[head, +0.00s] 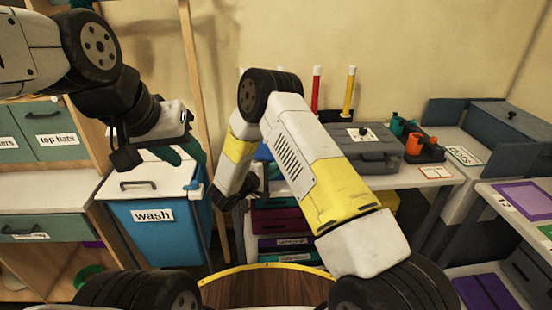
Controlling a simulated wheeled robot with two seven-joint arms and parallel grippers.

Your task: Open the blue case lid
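A small blue surface (264,152) shows at the left end of the table, mostly hidden behind my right arm. It may be the blue case; I cannot tell whether its lid is up or down. My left gripper (150,152) hangs above the white-topped blue wash bin (158,235) at left. A dark teal shape shows beside its fingers, and I cannot tell whether it is held. My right gripper (238,194) points down and left at the table's left end, near the blue surface. Its dark fingers are small and partly hidden, so their opening is unclear.
A grey case (362,150) stands shut on the table behind my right arm. A dark tray (424,152) with green and orange items is beside it. Red and yellow poles stand behind. Labelled drawers (285,243) are below. A wooden post (195,100) rises between the arms.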

